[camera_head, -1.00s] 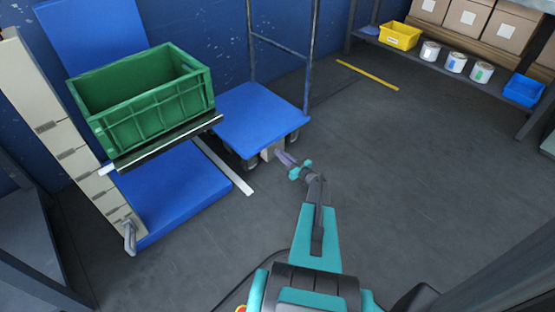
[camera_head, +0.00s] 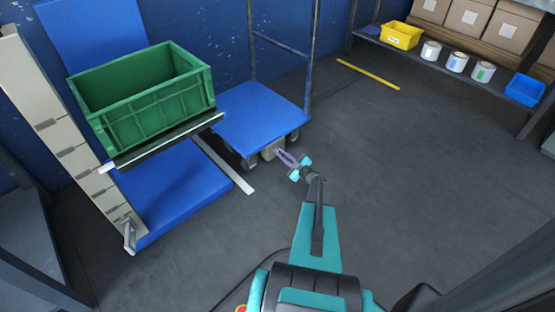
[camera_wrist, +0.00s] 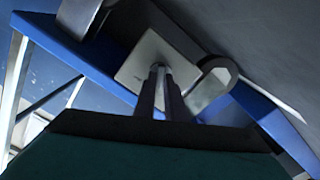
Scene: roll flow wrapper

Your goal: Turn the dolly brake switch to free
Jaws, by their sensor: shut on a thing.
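The blue dolly (camera_head: 262,115) stands against the wall. A grey brake switch box (camera_head: 270,151) sits under its front edge; its light face plate (camera_wrist: 142,62) also shows in the wrist view. My gripper (camera_head: 281,154) reaches the front of this box. In the wrist view, my gripper (camera_wrist: 160,78) has its two fingers close together at the plate, shut on the brake switch. The switch itself is mostly hidden between the fingertips, and I cannot read its setting.
Dolly casters (camera_wrist: 212,86) flank the box. Left of it, a green crate (camera_head: 150,110) rests on a raised support above a blue platform (camera_head: 178,190). A shelf with a yellow bin (camera_head: 401,36) stands back right. The floor to the right is clear.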

